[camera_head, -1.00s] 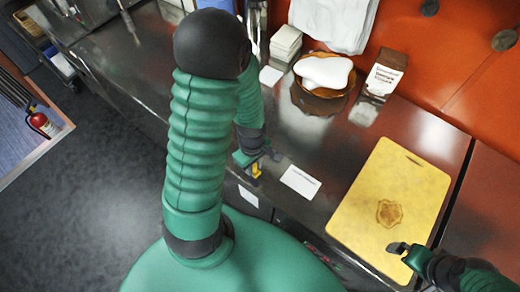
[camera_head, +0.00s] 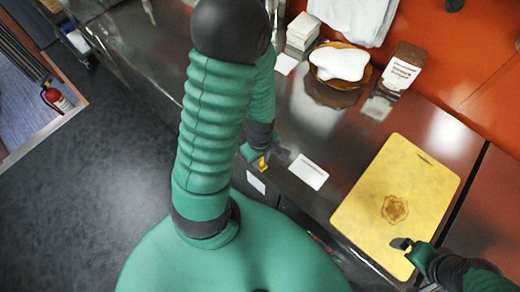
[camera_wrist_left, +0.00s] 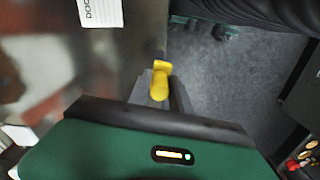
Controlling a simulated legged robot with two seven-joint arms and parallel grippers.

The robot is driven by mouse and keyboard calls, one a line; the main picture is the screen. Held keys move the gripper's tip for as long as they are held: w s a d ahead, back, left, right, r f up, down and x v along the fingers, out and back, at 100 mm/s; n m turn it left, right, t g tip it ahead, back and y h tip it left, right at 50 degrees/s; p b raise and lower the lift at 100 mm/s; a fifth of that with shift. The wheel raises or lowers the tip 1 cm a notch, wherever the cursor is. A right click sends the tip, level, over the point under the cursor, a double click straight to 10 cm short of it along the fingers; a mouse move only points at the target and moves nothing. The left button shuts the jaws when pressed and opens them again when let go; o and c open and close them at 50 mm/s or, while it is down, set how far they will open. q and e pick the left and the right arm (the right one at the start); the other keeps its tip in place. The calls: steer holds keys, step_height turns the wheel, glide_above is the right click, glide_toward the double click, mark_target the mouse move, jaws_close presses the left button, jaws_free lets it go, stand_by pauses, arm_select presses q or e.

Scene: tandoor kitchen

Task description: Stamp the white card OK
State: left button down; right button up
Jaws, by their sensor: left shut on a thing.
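The white card (camera_head: 308,172) lies flat on the dark metal counter near its front edge. Part of it, with printed letters, shows at the top of the left wrist view (camera_wrist_left: 102,10). My left gripper (camera_head: 263,157) is at the counter's front edge, just left of the card and apart from it. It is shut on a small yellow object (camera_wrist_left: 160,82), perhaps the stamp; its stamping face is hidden. My right gripper (camera_head: 402,243) is over the lower edge of the yellow board, and its jaws are too small to read.
The yellow cutting board (camera_head: 430,185) with a brown mark lies right of the card. Behind are a brown bowl (camera_head: 362,80) with a white item, a carton (camera_head: 404,66), a white stack (camera_head: 302,30) and a white cloth (camera_head: 352,15). Counter between card and bowl is clear.

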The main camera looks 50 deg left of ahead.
arm_select(q)
steer(key=w+d+r+m+p, duration=0.2)
steer(key=w+d+m+p, duration=0.15)
steer(key=w+p, duration=0.2)
steer(key=m+b, duration=0.2)
steer(key=m, duration=0.4)
glide_above(309, 172)
steer(key=shift+n, duration=0.25)
step_height(309, 172, down, 5)
steer(key=shift+a+f, duration=0.1)
steer(key=shift+w+f, duration=0.1)
steer(key=shift+f, duration=0.35)
steer(key=shift+r, duration=0.1)
steer(key=shift+f+b, duration=0.45)
steer(key=shift+f, duration=0.1)
